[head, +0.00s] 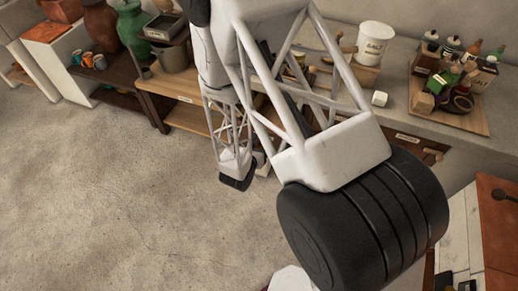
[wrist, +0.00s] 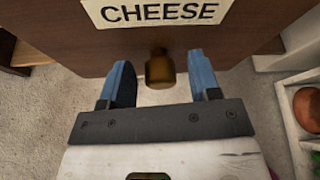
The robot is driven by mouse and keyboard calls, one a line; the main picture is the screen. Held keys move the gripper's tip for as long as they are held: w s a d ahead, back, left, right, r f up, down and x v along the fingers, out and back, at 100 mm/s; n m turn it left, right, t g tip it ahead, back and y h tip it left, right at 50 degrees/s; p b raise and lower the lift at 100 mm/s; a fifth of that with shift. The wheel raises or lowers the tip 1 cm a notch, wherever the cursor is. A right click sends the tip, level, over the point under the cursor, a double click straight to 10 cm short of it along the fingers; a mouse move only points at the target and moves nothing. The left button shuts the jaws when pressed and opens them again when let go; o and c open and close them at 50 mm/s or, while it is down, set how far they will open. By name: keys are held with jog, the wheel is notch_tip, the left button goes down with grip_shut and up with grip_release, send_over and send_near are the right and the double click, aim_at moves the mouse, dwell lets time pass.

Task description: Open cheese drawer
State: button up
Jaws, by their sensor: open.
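The cheese drawer front (wrist: 70,38) is dark brown wood with a cream label reading CHEESE (wrist: 158,12), at the top of the wrist view. A small brass-coloured knob (wrist: 160,70) sticks out below the label. My gripper (wrist: 160,82) is open, with one blue finger on each side of the knob and a gap on both sides. The fingers do not appear to touch the knob. In the head view my arm covers much of the counter front, and I cannot make out the cheese drawer or my fingertips there.
A white shelf unit (wrist: 290,125) with round items stands at the right of the wrist view. The concrete floor (head: 120,170) is clear at left.

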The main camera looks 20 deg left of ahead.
jog(key=v, duration=0.7)
jog(key=shift+s+r, duration=0.15)
jog(key=shift+s, duration=0.15)
jog(key=shift+d, duration=0.1)
dwell(0.6)
jog(key=w+d+r+m+g+h, duration=0.2)
jog(key=d+r+m+g+h, duration=0.2)
jog(key=d+r+m, duration=0.7)
jog(key=w+d+r+m+g+h, duration=0.2)
jog(key=d+r+m+g+h, duration=0.35)
jog(key=d+r, duration=0.9)
jog(key=s+d+r+m+g+y, duration=0.1)
jog(key=s+d+r+m+y, duration=0.9)
jog(key=s+d+r+m, duration=0.6)
jog(key=s+r+m, duration=0.1)
jog(key=s+m, duration=0.1)
jog(key=m, duration=0.3)
jog(key=shift+s+r+y, duration=0.15)
jog(key=shift+r+y, duration=0.2)
